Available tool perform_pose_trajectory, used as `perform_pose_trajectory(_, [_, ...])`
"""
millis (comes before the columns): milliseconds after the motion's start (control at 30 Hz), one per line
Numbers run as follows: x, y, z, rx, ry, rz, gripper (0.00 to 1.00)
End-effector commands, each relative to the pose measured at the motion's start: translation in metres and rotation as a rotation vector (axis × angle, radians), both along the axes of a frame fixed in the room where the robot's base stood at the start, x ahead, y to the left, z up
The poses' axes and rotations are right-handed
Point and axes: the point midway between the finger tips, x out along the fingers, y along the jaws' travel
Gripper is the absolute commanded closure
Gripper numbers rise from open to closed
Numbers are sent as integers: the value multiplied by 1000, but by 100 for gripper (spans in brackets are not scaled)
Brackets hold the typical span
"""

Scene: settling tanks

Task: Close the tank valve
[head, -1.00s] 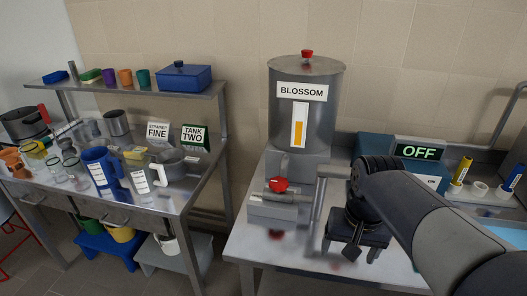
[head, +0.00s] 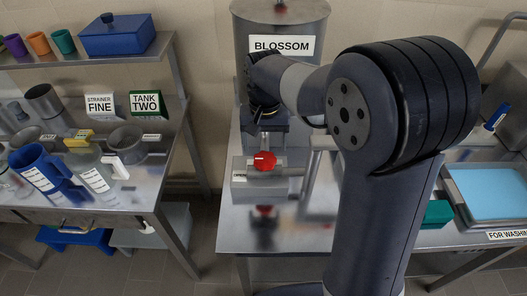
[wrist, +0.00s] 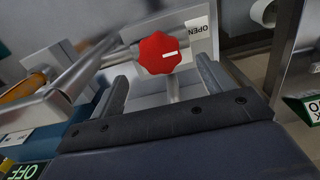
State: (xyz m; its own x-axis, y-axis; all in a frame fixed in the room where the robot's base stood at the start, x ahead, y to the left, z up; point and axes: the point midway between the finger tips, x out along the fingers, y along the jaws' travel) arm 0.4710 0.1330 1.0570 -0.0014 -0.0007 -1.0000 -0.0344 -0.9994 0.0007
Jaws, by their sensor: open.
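The red valve knob (head: 264,160), with a white pointer line, sits on a grey valve block (head: 245,188) in front of the steel tank labelled BLOSSOM (head: 281,22). My gripper (head: 264,136) is just behind and above the knob in the head view, pointing down. In the wrist view my gripper (wrist: 161,70) is open, with one finger on each side of the red knob (wrist: 159,53); contact is not visible. An OPEN label (wrist: 198,28) shows beside the knob. My arm hides the tank's right side and gauge in the head view.
A blue-lined tray (head: 490,190) lies at right. The front of the valve table is clear.

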Motion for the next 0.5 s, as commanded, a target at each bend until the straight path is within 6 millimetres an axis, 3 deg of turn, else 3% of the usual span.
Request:
perform_pose_trajectory(200, [0, 0, -36, -1, 2, 0, 23])
perform_pose_trajectory(500, [0, 0, -52, 0, -1, 0, 23])
